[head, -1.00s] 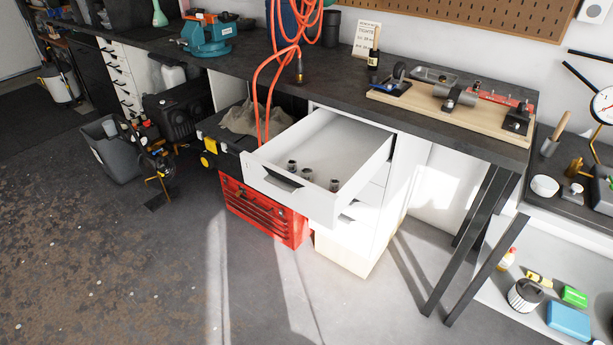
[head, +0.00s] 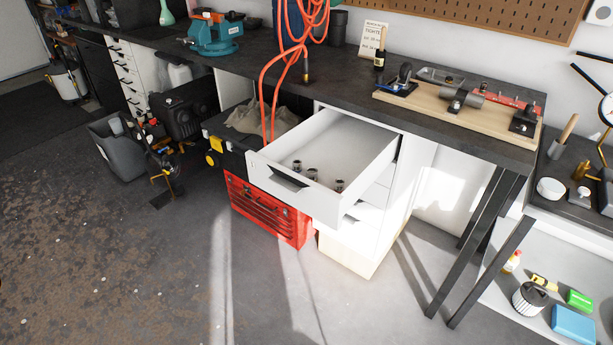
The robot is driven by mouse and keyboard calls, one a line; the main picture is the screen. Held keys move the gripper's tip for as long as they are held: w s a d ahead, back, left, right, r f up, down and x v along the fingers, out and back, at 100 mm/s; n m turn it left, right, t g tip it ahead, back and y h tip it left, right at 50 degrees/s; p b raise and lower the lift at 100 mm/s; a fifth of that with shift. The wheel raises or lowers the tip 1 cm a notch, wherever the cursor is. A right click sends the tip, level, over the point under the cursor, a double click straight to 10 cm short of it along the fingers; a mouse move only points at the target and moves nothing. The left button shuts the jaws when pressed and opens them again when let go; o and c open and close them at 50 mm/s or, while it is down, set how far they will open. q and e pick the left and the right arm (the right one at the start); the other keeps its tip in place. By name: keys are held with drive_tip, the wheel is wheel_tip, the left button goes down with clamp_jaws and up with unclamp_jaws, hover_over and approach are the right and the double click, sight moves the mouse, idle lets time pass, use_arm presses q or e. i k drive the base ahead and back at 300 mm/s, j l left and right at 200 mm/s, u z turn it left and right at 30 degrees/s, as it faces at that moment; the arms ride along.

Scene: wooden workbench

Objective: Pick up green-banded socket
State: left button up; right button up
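Three small metallic sockets stand in the open white drawer (head: 345,150): a left one (head: 297,165), a middle one (head: 312,174) and a right one (head: 339,186). They are near the drawer's front panel. They are too small in the head view to tell a green band on any of them. Neither of my grippers is in the head view.
The dark workbench top (head: 340,75) runs above the drawer. A wooden board with a clamped fixture (head: 455,100) lies on it. An orange hose (head: 266,90) hangs left of the drawer. A red tool chest (head: 265,210) stands below. The floor in front is clear.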

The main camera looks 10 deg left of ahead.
sight(483, 88)
drive_tip(key=i+l+z, duration=0.25)
drive_tip(key=i+l, duration=0.2)
drive_tip(key=i+l+z, duration=0.25)
drive_tip(key=i+l, duration=0.25)
